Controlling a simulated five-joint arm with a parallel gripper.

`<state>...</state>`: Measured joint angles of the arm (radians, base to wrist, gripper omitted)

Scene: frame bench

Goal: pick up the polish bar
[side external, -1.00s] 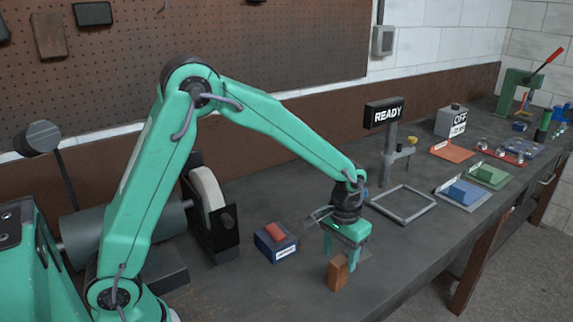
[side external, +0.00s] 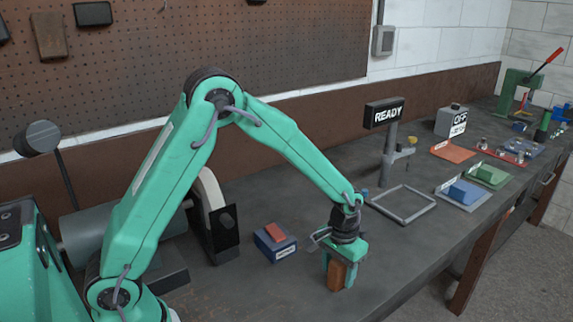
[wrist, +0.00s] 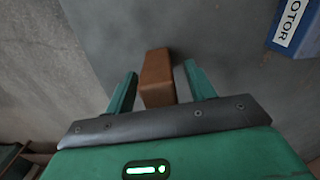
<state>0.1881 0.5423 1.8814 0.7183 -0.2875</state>
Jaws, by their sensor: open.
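The polish bar appears to be the brown block (side external: 336,277) standing upright on the bench near its front edge. It also shows in the wrist view (wrist: 157,80). My gripper (side external: 339,280) is low over the block and points down. In the wrist view, the open fingers of my gripper (wrist: 160,72) stand on either side of the block. The fingers hide part of the block in the side view.
A blue box with a red top (side external: 275,243) stands left of my gripper; its label reads MOTOR in the wrist view (wrist: 288,25). A grinding wheel (side external: 212,205) stands further left. A grey square frame (side external: 402,204) lies to the right. The bench front edge is close.

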